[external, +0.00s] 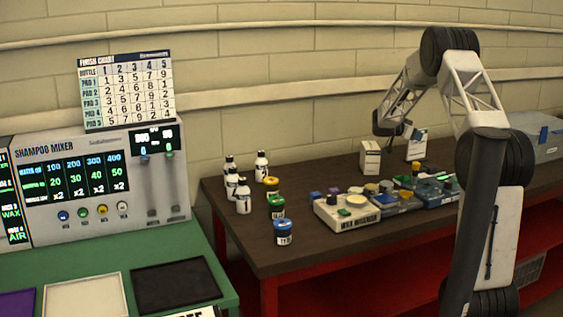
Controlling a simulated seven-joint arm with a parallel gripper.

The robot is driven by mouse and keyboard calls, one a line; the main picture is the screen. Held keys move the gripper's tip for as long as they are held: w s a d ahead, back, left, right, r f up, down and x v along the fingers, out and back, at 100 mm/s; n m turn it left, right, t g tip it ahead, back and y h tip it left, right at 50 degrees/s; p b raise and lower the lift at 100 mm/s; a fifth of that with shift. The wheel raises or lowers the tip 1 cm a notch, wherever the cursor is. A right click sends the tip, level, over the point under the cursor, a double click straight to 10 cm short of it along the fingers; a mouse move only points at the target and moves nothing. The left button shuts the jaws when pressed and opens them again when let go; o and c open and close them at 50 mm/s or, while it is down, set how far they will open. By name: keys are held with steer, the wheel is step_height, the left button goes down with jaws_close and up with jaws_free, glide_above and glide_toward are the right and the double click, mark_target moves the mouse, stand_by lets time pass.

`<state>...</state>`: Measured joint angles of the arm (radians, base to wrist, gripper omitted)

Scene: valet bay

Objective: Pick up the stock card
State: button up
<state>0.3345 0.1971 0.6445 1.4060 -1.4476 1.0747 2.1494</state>
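My gripper (392,142) is small and dark at the far back of the brown table, just above and between two white upright items. I cannot tell whether its fingers are open or shut. One white item is box-like (370,158) with small dark print, to the left of the gripper. The other is a flatter white panel (417,147) to its right, partly behind the gripper. No item is readable as the stock card, so I cannot tell which one it is.
The brown table (315,254) also holds white bottles (243,195), coloured jars (283,232), a white wax dispenser (346,212) and blue trays (398,198). A shampoo mixer (95,190) stands left on a green counter (226,282). The table's front left is clear.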

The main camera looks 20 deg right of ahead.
stand_by(0.4)
jaws_close()
steer(key=shift+r, duration=0.15)
step_height(320, 180, up, 18)
stand_by(0.9)
stand_by(0.5)
